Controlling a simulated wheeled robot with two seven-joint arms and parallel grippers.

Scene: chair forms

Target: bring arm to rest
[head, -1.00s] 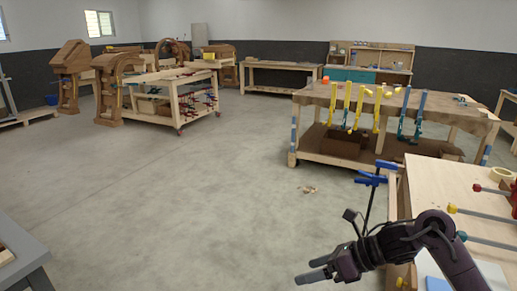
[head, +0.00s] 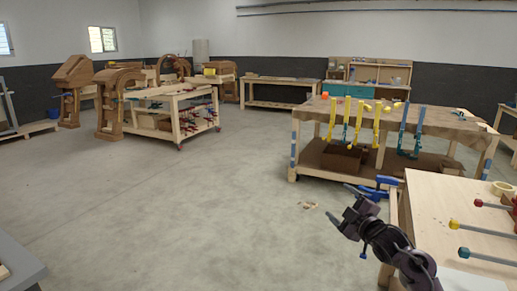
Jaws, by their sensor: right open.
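My right gripper (head: 352,207) is in the head view at the lower right, over the floor beside the left edge of the near wooden table (head: 428,196). It is open and I see nothing between its fingers. My right arm comes up from the bottom edge, with the wrist bent and the gripper pointing up and away. My left gripper is not in view.
A blue clamp (head: 376,188) is at the near table's edge, close behind my right gripper. A workbench with yellow and blue clamps (head: 440,118) stands beyond it. A grey surface (head: 18,268) is at lower left. The middle floor (head: 190,205) is clear.

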